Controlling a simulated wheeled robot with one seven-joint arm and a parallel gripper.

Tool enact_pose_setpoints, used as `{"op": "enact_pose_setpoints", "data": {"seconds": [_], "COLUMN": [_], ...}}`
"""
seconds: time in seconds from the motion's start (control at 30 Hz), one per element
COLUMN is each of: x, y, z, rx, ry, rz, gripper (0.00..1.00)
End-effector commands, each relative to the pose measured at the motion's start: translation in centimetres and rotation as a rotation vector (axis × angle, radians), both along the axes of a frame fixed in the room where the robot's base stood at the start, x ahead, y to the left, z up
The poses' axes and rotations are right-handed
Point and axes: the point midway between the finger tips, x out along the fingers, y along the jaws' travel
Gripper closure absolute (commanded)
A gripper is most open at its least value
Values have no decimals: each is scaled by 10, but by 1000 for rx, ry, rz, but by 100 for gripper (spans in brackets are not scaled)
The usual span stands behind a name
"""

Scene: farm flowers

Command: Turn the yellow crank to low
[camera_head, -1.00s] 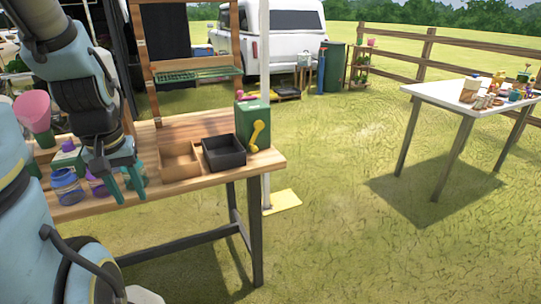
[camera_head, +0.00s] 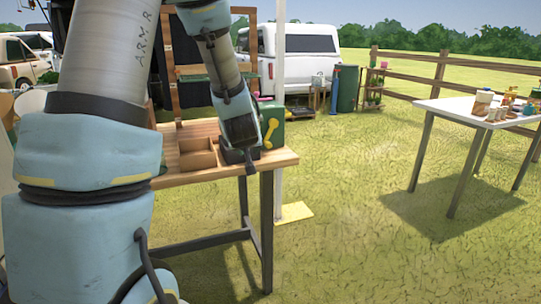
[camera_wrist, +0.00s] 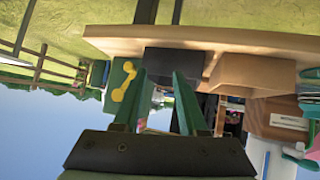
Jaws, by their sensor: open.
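The yellow crank (camera_head: 269,132) is on the front face of a green box (camera_head: 275,110) near the table's right end. Its arm slants in the head view. In the upside-down wrist view, the crank (camera_wrist: 124,82) and the green box (camera_wrist: 136,95) are just left of my left-hand finger, which overlaps part of the box. My gripper (camera_wrist: 160,74) is open and empty, its two green fingers apart and not visibly touching the crank. In the head view, my gripper (camera_head: 249,168) is left of and below the crank, in front of the black tray; its fingers are mostly hidden.
The wooden table (camera_head: 283,158) holds a wooden tray (camera_head: 197,158) left of my gripper. The black tray (camera_wrist: 175,61) shows between and beyond my fingers in the wrist view. A white table (camera_head: 450,105) with small items stands far right. Grass lies between the tables.

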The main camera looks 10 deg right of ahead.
Motion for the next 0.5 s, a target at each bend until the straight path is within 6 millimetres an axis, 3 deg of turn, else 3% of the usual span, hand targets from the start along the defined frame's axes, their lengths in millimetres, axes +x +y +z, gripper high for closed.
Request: {"op": "enact_pose_setpoints", "data": {"seconds": [0.03, 0.2, 0.33, 0.5], "x": [10, 36, 34, 23], "y": [-20, -69, -91, -102], "z": [-19, -36, -46, -50], "rx": [-7, -3, 29, 73], "ry": [-64, -336, -502, -629], "rz": [9, 109, 196, 276], "gripper": [59, 59, 59, 59]}}
